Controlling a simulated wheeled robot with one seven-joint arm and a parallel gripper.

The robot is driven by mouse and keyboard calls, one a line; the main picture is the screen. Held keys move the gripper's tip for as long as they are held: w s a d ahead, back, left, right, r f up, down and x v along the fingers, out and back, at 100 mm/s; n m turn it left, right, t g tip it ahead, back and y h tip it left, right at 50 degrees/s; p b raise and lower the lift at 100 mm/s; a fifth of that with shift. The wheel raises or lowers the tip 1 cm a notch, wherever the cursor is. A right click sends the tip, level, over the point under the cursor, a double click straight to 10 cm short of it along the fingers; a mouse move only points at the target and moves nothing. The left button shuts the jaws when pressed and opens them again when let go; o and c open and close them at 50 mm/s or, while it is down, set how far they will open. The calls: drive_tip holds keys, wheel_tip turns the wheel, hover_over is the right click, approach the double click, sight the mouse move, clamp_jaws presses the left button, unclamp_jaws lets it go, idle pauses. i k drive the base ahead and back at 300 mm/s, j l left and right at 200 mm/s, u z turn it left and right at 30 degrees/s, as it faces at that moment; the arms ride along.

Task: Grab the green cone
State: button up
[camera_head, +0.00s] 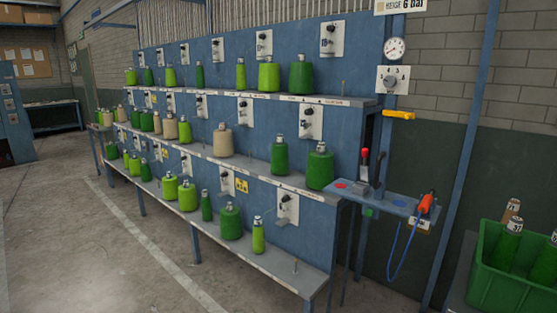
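Several green yarn cones stand upright on a blue three-tier rack. On the top shelf are a dark green cone (301,76) and a lighter green cone (269,76). On the middle shelf a dark green cone (320,168) stands at the right end, beside a slimmer one (279,157). On the bottom shelf are a wide green cone (230,222), a slim light green cone (258,236) and a light green cone (187,196). Which one the task means cannot be told. My gripper is not in view.
Beige cones (223,143) stand among the green ones. A blue side tray (395,204) holds a red-handled device and an orange tool (427,204) with a hanging blue hose. A green crate (505,285) with cones is at right. The floor (90,250) at left is clear.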

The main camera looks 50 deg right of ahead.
sight(280, 157)
drive_tip(key=i, duration=2)
drive_tip(key=i+z, duration=0.2)
drive_tip(key=i, duration=0.3)
drive_tip(key=i+j+z, duration=0.2)
drive_tip(key=i, duration=0.3)
drive_tip(key=i+j+z, duration=0.2)
drive_tip(key=i, duration=0.3)
drive_tip(key=i+z, duration=0.45)
drive_tip(key=i+j+z, duration=0.2)
drive_tip(key=z, duration=0.25)
drive_tip(key=i+j+z, duration=0.45)
